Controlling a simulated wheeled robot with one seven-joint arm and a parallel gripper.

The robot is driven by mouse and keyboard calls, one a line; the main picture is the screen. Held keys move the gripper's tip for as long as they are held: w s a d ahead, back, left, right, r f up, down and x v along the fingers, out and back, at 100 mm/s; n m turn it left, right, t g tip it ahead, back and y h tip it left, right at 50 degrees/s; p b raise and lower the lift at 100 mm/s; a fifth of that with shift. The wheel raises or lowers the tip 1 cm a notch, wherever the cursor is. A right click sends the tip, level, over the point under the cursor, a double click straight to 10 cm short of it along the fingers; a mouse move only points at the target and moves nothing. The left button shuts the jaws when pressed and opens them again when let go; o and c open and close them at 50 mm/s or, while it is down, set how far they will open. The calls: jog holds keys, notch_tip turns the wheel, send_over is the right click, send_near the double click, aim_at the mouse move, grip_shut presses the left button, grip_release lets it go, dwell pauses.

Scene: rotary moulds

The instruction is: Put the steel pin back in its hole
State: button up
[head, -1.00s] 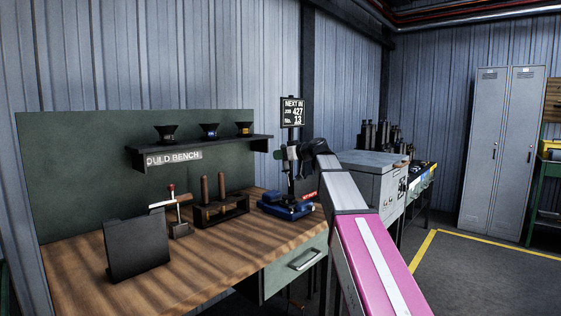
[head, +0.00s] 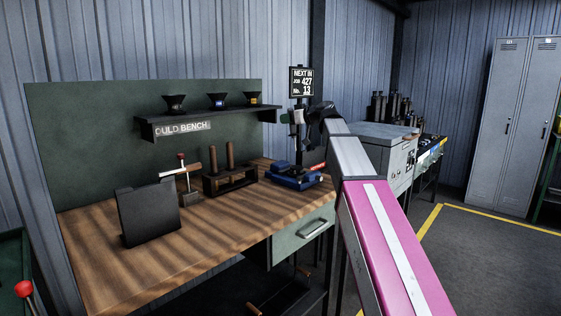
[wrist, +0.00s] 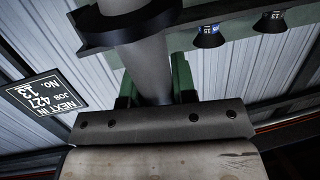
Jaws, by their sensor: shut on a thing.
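My gripper (head: 298,117) is at the far right end of the mould bench, beside the sign post. Its green fingers (wrist: 124,88) in the wrist view are shut on a pale grey cylinder, which looks like the steel pin (wrist: 150,65). The pin's far end runs out of the top of that view. I cannot make out the hole in either view.
The bench (head: 225,222) holds a dark upright plate (head: 150,213), a clamp (head: 181,178), a rack with wooden handles (head: 229,180) and a blue fixture (head: 293,178). A shelf (head: 208,123) with funnels hangs above. A grey cabinet (head: 375,150) stands right of my gripper. Floor at right is clear.

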jog(key=s+a+t+y, duration=0.1)
jog(key=s+a+y, duration=0.15)
jog(key=a, duration=1.55)
jog(key=shift+h, duration=0.35)
jog(key=shift+a+f, duration=0.15)
jog(key=shift+f, duration=5.2)
jog(key=shift+s+f, duration=0.1)
jog(key=shift+f, duration=0.35)
jog(key=o, duration=0.9)
jog(key=shift+r, duration=0.3)
jog(key=v, duration=1.2)
